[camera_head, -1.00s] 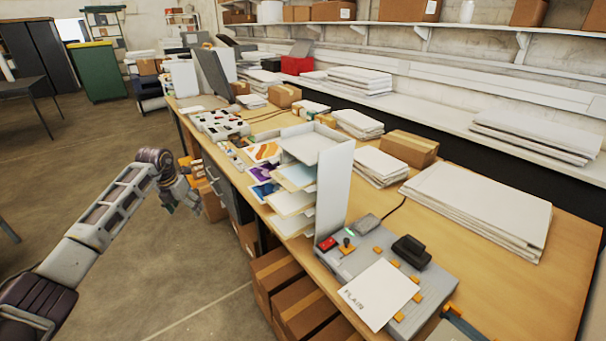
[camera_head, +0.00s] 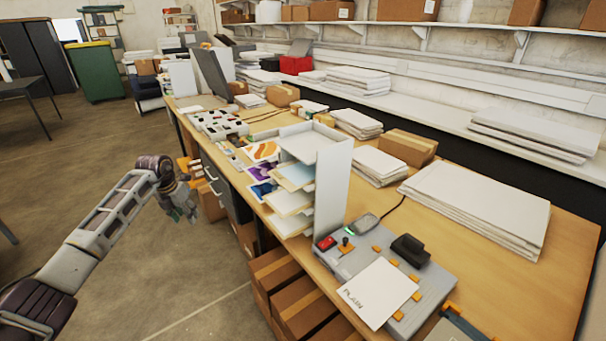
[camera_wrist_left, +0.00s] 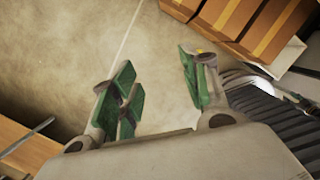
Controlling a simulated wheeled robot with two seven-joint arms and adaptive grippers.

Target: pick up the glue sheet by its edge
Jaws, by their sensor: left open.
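A white rack (camera_head: 331,190) of stacked shelves stands on the bench, with pale sheets (camera_head: 288,201) sticking out of its left side. I cannot tell which of these, if any, is the glue sheet. A white sheet marked PLAIN (camera_head: 378,293) lies on a grey device at the front of the bench. My left gripper (camera_head: 184,214) is open and empty, hanging over the floor left of the bench, apart from the rack and sheets. In the left wrist view its green-padded fingers (camera_wrist_left: 158,77) are spread with only floor between them. My right gripper is not in view.
Cardboard boxes (camera_head: 290,290) stand under the bench's near side. The floor left of the bench is clear around my left arm.

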